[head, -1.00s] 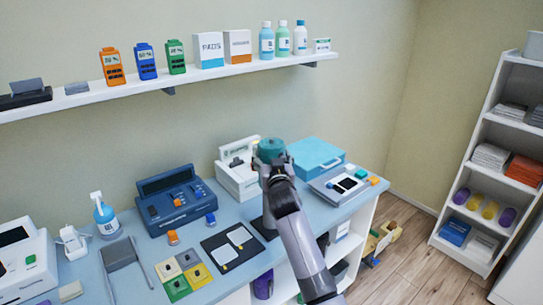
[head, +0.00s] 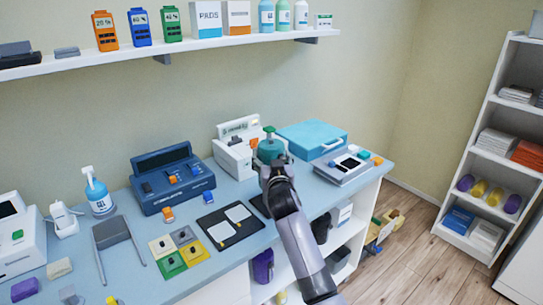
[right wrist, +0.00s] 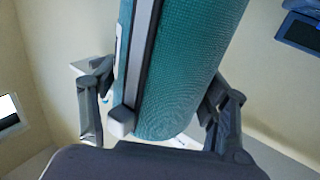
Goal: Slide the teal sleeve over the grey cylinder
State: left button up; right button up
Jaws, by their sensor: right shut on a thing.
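The teal sleeve (head: 270,151) is in my right gripper (head: 274,162), upright above the counter in the head view. In the right wrist view the sleeve (right wrist: 185,75) fills the middle, with a textured teal surface and a grey strip along its side. The fingers of my right gripper (right wrist: 158,108) stand on both sides of it, shut on it. A small green knob shape (head: 269,130) shows just above the sleeve; I cannot tell whether it belongs to it. I cannot make out the grey cylinder; my arm and the sleeve hide part of the counter. My left gripper is not in view.
A white device (head: 232,152) stands behind the sleeve, and a blue case (head: 312,137) and a flat grey device (head: 342,171) lie to its right. A dark blue console (head: 172,181) and a black mat (head: 231,238) are to the left. A loaded wall shelf (head: 150,50) runs above.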

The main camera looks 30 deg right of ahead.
notch_tip(320, 180, down, 6)
jog(key=b, duration=0.3)
jog(key=shift+r+b, duration=0.25)
jog(key=shift+b, duration=0.1)
dwell(1.1)
jog(key=shift+f, duration=0.4)
dwell(0.6)
dwell(0.4)
jog(key=o, duration=1.4)
jog(key=shift+s, duration=0.1)
jog(key=shift+o, duration=0.4)
